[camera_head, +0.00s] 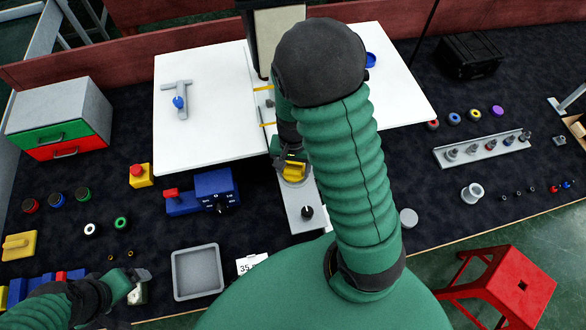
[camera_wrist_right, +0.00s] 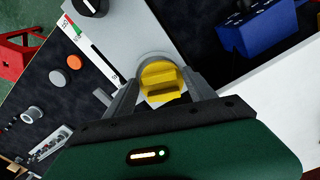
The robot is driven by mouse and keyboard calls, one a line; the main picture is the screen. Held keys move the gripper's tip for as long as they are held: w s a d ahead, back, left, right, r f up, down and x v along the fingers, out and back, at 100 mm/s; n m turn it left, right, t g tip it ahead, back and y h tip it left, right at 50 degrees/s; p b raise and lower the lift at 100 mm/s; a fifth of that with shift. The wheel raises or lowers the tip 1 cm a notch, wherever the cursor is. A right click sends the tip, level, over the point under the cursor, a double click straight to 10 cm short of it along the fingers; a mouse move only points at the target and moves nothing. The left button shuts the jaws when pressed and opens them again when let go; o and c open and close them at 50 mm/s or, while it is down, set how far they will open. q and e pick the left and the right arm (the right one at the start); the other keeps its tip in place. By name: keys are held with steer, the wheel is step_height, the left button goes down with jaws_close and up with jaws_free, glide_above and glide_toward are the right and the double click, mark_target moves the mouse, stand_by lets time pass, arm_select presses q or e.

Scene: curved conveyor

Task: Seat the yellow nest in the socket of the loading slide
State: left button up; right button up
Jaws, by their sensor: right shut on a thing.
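The yellow nest (camera_head: 293,171) is between the fingers of my right gripper (camera_head: 290,160), which is shut on it. In the right wrist view the nest (camera_wrist_right: 160,78) shows between both fingers of the gripper (camera_wrist_right: 162,95). The loading slide (camera_head: 299,198) is a grey strip with a black knob. The nest is over the slide's round grey socket (camera_wrist_right: 150,56), whose rim shows behind it. I cannot tell whether the nest is fully down in it. My left gripper (camera_head: 138,284) is low at the left; its jaws are too small to read.
White boards (camera_head: 205,110) flank the slide. A blue device (camera_head: 212,192) stands left of it, with a grey tray (camera_head: 197,271) in front. A rail with several pegs (camera_head: 483,149) lies at the right. A red stool (camera_head: 497,284) stands at front right.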

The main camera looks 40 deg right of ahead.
steer(key=shift+f, duration=0.6)
steer(key=shift+c, duration=0.6)
steer(key=shift+s, duration=0.15)
steer(key=shift+c, duration=0.9)
steer(key=shift+s+d, duration=0.1)
steer(key=shift+s, duration=0.1)
steer(key=o, duration=1.4)
steer(key=shift+d, duration=0.1)
steer(key=o, duration=0.3)
steer(key=shift+w+d, duration=0.1)
steer(key=shift+w, duration=0.1)
arm_select(q)
steer(key=shift+s+d, duration=0.1)
steer(key=shift+d, duration=0.2)
steer(key=shift+r, duration=0.1)
